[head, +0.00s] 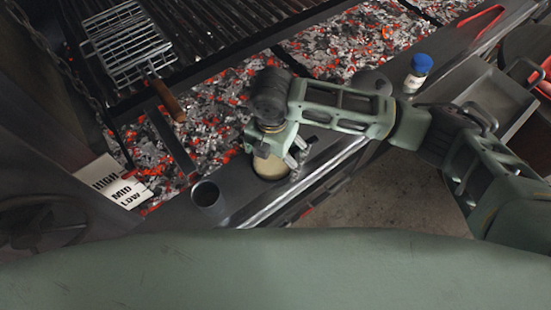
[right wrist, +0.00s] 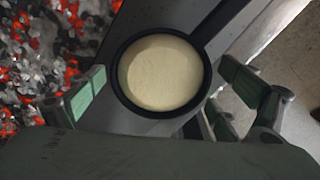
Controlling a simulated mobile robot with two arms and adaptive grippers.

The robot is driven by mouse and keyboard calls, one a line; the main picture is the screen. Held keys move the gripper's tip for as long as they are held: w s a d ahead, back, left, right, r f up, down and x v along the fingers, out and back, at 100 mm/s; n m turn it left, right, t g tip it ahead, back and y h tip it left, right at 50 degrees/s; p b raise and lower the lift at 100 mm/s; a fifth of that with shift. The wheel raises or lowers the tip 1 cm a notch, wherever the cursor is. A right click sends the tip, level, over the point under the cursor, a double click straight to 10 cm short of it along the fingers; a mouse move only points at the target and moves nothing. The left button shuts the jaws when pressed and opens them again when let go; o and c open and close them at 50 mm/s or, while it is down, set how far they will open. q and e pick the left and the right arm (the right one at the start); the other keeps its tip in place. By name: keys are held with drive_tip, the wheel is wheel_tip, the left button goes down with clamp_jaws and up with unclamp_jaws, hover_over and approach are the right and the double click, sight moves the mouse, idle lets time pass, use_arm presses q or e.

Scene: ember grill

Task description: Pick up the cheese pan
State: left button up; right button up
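The cheese pan (right wrist: 160,75) is a small round black pan filled with pale yellow cheese, on the dark metal ledge in front of the coals. Its black handle (right wrist: 215,28) runs to the upper right in the right wrist view. In the head view the pan (head: 268,168) is partly hidden by my right gripper (head: 282,160), which is over it. In the right wrist view the fingers of my right gripper (right wrist: 158,90) are spread on either side of the pan, open and holding nothing. I do not see my left gripper.
Glowing coals (head: 215,115) lie behind the ledge. A dark cup (head: 207,197) stands left of the pan. A wire grill basket (head: 125,45) lies at the back left. A blue-capped jar (head: 417,73) stands to the right, beside a metal tray (head: 490,95).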

drive_tip(key=c, duration=1.1)
drive_tip(key=shift+c, duration=0.4)
drive_tip(key=shift+r, duration=0.15)
